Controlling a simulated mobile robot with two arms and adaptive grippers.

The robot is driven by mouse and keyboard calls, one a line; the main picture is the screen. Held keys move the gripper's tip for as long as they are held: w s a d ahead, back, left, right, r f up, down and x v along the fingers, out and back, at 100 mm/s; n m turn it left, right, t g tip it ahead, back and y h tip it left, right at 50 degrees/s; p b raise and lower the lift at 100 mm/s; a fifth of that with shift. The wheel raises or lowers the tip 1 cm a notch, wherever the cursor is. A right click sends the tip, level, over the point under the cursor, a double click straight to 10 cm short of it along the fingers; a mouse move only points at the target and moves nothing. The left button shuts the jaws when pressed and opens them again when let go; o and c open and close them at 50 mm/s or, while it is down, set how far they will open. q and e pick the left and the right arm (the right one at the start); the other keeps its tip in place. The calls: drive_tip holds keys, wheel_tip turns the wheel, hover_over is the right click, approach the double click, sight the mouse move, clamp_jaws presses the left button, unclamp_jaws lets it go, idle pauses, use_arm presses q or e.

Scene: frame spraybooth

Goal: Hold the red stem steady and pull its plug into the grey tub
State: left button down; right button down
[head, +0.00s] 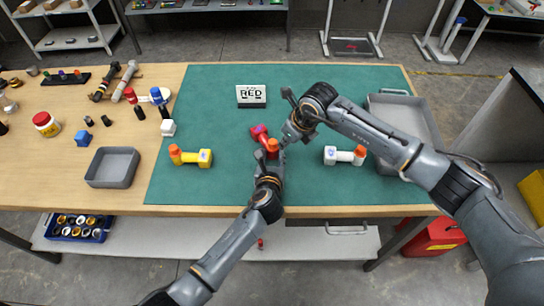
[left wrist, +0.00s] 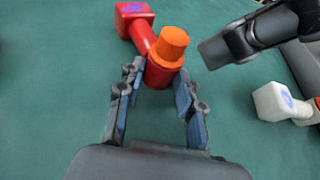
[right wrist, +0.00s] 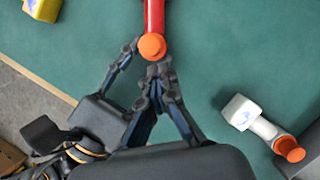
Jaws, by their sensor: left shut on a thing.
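The red stem (head: 260,133) lies on the green mat, with its orange plug (head: 272,145) at the near end. In the left wrist view my left gripper (left wrist: 158,82) is shut around the red body (left wrist: 160,77) just below the orange plug (left wrist: 173,42). My right gripper (right wrist: 158,88) has its fingertips drawn together, with nothing seen between them. It is just beside the plug (right wrist: 152,46) in the right wrist view, apart from it. The grey tub (head: 112,167) stands on the bare wood at left. The label reads RED (head: 251,95).
A yellow stem (head: 191,157) lies left of the red one and a white stem (head: 345,155) right of it, both with orange plugs. A grey tray (head: 420,120) is at the mat's right edge, behind my right arm.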

drive_tip(key=shift+r, duration=0.15)
drive_tip(key=c, duration=2)
unclamp_jaws()
drive_tip(key=shift+c, duration=0.2)
drive_tip(key=o, duration=0.4)
drive_tip(key=shift+o, duration=0.2)
